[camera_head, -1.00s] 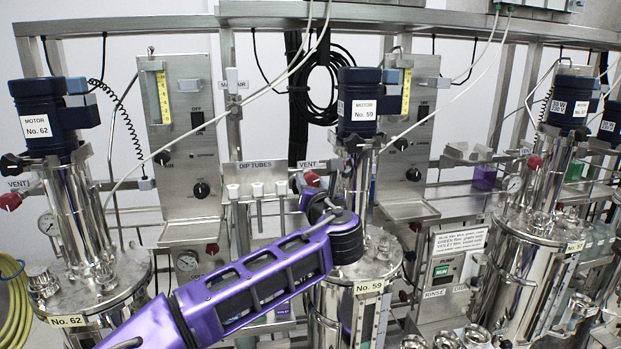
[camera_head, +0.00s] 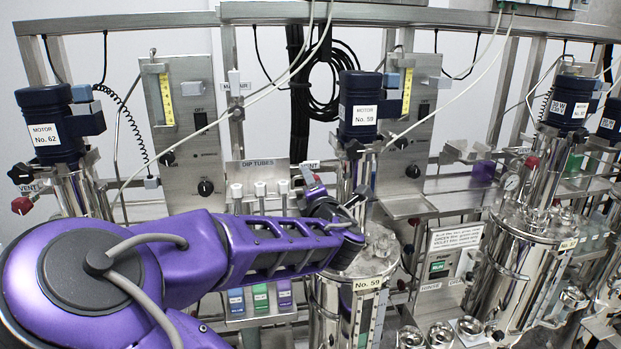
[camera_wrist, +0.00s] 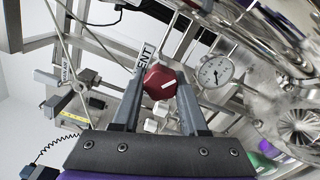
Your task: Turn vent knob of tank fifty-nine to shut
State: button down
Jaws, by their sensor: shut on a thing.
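Tank fifty-nine (camera_head: 352,300) is a shiny steel vessel with a No. 59 label (camera_head: 369,283) and a dark blue motor (camera_head: 359,104) on top. Its red vent knob (camera_wrist: 161,80) has a white pointer line and sits beside a VENT label (camera_wrist: 146,57) in the wrist view. The line points right and slightly up in that view. My gripper (camera_wrist: 160,92) has one finger on each side of the knob and is shut on it. In the head view my purple arm reaches to the tank's upper left, and the knob is mostly hidden there.
A round gauge (camera_wrist: 216,71) sits close to the right of the knob in the wrist view. Dip tubes (camera_head: 259,188) stand left of the tank. Tank sixty-two's motor (camera_head: 50,125) is at the left. White hoses hang across the frame above my arm.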

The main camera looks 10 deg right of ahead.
jog(key=m, duration=0.4)
jog(key=m+p, duration=0.1)
jog(key=shift+r+m, duration=0.3)
jog(key=shift+m, duration=0.1)
jog(key=m+b, duration=0.1)
jog(key=m, duration=0.4)
jog(key=shift+d+m+b, duration=0.1)
jog(key=shift+m+b, duration=0.2)
jog(key=shift+c, duration=2.2)
grip_release()
jog(key=shift+s+f, duration=0.1)
